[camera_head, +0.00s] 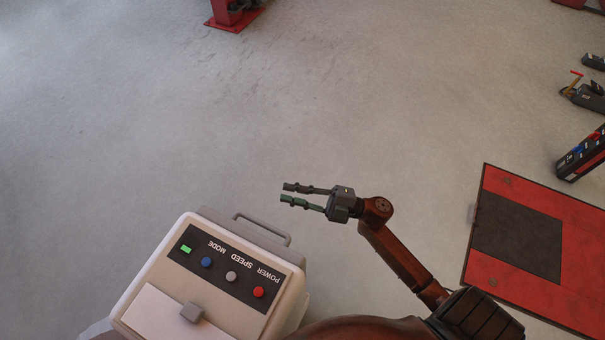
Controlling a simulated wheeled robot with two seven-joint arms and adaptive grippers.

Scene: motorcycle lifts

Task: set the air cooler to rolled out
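The air cooler (152,308) stands at the lower left in the head view, a pale box seen from above. Its dark control panel (223,270) carries a green light, a blue, a grey and a red button. A grey bar handle (262,229) sticks out from its far side. My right gripper (289,194) is above the floor, just beyond and to the right of the handle. Its two fingers point left, are spread apart and hold nothing. It appears apart from the handle. My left gripper is not in view. The cooler's lower part is hidden.
A red lift platform (491,265) with a dark plate lies at the right. Dark tool cases (584,157) stand along the right edge. A red post base (233,18) is at the top. The grey floor between them is clear.

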